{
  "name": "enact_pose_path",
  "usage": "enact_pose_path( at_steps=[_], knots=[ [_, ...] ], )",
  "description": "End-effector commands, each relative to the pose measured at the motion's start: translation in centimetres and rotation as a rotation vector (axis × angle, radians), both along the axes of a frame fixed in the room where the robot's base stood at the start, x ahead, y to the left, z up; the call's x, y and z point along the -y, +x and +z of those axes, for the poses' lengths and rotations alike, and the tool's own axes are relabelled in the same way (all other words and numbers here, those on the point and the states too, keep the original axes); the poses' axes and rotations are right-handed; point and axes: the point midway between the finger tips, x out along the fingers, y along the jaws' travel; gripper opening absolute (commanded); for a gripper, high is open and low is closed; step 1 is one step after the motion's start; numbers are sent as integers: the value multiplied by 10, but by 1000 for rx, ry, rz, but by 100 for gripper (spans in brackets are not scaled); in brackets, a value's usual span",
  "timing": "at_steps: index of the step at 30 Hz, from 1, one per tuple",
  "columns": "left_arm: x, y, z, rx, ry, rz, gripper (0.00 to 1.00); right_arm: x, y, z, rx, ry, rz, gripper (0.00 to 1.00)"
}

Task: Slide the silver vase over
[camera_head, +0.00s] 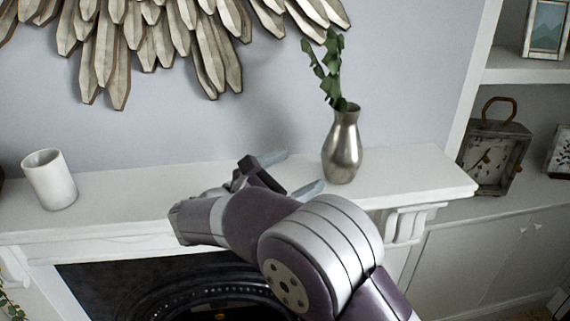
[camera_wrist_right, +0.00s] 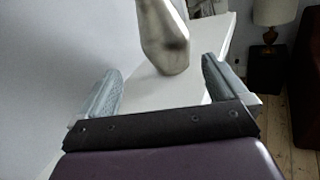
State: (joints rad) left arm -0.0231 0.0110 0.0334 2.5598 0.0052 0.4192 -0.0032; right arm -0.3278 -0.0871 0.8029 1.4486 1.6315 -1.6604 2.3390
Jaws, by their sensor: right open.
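The silver vase (camera_head: 343,148) stands upright on the right part of the white mantel shelf (camera_head: 415,170), with a green leafy sprig (camera_head: 329,68) in it. My right gripper (camera_head: 298,172) is just left of the vase in the head view, its fingers spread and pointing toward it. In the right wrist view the vase (camera_wrist_right: 162,38) stands ahead of the open fingers (camera_wrist_right: 160,88), nearer the right finger. Nothing is between the fingers, and they appear apart from the vase. The vase's top is cut off in the wrist view. My left gripper is out of view.
A white cup (camera_head: 49,180) stands at the left of the mantel. The wall (camera_head: 300,110) is close behind the shelf. A lantern-like clock (camera_head: 493,157) sits on the shelving at right. Bare mantel lies right of the vase, up to its end.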

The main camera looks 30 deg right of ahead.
Motion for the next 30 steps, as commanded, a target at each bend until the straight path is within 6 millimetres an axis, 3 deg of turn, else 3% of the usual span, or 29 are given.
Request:
enact_pose_path(
  at_steps=[7,11,24,30],
  knots=[
    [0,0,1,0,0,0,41,1,0,1,0,0,0,100],
    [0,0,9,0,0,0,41,13,2,3,-2,-1,-3,100],
    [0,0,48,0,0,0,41,94,21,4,-3,-1,-3,100],
    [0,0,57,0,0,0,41,118,26,2,-1,0,-1,100]
  ],
)
